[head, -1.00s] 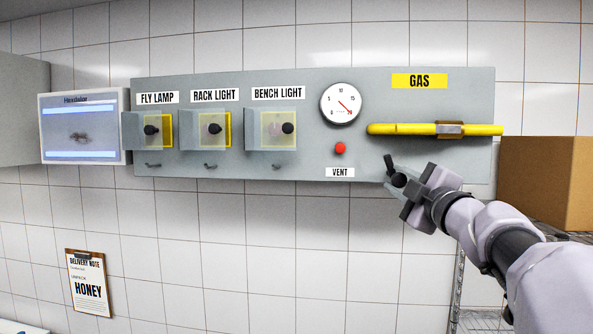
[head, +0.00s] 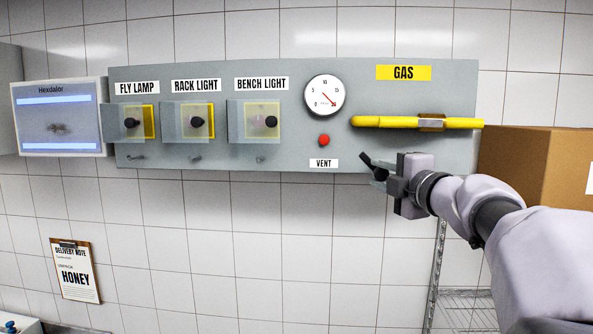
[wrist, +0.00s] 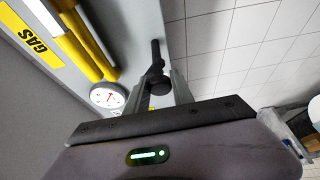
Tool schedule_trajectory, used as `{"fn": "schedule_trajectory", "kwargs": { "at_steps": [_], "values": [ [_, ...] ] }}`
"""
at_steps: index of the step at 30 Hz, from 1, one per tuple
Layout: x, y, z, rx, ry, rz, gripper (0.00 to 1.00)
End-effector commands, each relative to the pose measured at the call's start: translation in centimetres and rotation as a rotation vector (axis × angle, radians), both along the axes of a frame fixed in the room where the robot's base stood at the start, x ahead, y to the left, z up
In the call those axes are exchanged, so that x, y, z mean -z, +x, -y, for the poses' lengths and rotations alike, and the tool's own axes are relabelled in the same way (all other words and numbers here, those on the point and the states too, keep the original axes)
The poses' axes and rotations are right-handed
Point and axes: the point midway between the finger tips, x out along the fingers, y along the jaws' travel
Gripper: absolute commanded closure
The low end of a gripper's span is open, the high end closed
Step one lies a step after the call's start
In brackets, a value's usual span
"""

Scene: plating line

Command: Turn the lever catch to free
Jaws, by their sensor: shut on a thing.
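The lever catch (head: 367,160) is a small black lever at the lower edge of the grey panel, below the yellow gas bar. In the head view its arm points up and to the left. My gripper (head: 380,174) is at its pivot end and shut on it, partly hiding it. In the wrist view the lever catch (wrist: 156,62) shows as a black arm with a round knob, and the fingers of my gripper (wrist: 162,92) stand on either side of the knob.
The grey panel (head: 200,72) carries a yellow gas bar (head: 385,122), a gauge (head: 325,95), a red button (head: 324,140) and several covered switches. A cardboard box (head: 530,165) stands on a wire rack at right.

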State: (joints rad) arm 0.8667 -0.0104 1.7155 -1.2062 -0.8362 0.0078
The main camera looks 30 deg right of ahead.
Motion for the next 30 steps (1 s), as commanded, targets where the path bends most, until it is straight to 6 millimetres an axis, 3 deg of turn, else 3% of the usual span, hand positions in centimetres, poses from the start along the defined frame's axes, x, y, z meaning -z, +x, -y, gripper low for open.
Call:
{"fn": "schedule_trajectory", "kwargs": {
  "at_steps": [9,10,12,23,26,30],
  "values": [
    [-0.1,0.0,0.0,0.000,-0.002,0.001,1.00],
    [-0.1,0.0,0.0,0.000,-0.002,0.001,0.65],
    [-0.1,0.0,0.0,0.000,-0.002,0.001,0.52],
    [0.0,-0.4,0.0,0.001,-0.002,0.001,0.50],
    [0.0,-2.0,-0.2,0.003,-0.003,0.002,0.50],
    [0.2,-6.0,-0.8,0.006,-0.005,0.001,0.50]
  ]
}}
